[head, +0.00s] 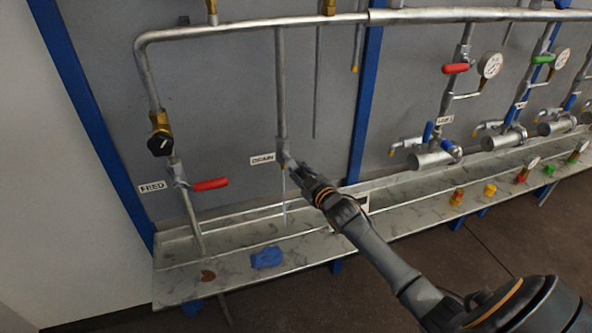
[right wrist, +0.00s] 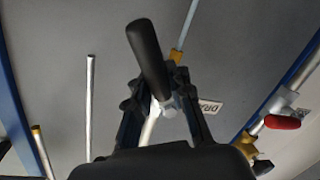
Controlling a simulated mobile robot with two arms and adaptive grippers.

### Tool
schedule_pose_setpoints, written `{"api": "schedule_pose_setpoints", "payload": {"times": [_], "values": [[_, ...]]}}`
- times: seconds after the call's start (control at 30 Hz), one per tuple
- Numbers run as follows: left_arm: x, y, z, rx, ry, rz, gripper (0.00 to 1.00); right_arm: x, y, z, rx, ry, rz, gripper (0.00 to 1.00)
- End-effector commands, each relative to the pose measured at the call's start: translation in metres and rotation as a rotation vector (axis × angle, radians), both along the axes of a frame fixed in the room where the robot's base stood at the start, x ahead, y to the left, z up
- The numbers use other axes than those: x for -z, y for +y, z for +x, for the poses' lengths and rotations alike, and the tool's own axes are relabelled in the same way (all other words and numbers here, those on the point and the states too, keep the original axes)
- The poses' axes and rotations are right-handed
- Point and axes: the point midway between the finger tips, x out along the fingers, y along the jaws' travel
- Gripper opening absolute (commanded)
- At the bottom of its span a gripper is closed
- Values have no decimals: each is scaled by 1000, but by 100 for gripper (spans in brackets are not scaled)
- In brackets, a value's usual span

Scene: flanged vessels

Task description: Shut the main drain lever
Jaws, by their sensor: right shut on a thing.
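The main drain valve (head: 283,148) sits on a vertical pipe beside the "DRAIN" label (head: 262,160) in the head view. Its lever is hidden there by my right gripper (head: 292,168). In the right wrist view the lever (right wrist: 148,58) has a thick black handle that stands out past the fingertips. My right gripper (right wrist: 160,95) is shut on the lever, with one finger on each side of it. The "DRAIN" label shows in part behind the fingers (right wrist: 210,106). My left gripper is not in view.
A feed valve with a red lever (head: 210,184) is to the left, by the "FEED" label (head: 152,187). A metal trough (head: 215,266) runs below, with a blue cloth-like thing (head: 267,257) on its ledge. Several valves and gauges (head: 490,65) are to the right.

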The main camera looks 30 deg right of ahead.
Motion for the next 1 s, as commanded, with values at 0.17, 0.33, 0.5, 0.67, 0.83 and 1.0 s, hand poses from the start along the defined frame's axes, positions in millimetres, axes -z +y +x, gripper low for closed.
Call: {"api": "schedule_pose_setpoints", "payload": {"times": [0.17,0.33,0.5,0.67,0.83,1.0], "values": [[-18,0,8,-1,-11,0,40,-4,-7,-4,1,54,-168,0],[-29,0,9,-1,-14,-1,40,-10,-12,-5,0,92,-324,0],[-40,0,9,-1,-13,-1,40,-16,-17,-6,-1,130,-482,0],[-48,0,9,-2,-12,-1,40,-23,-20,-7,-2,164,-621,0],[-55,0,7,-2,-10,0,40,-29,-21,-7,-3,194,-749,0],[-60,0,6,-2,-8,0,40,-33,-22,-8,-3,218,-848,0]]}}
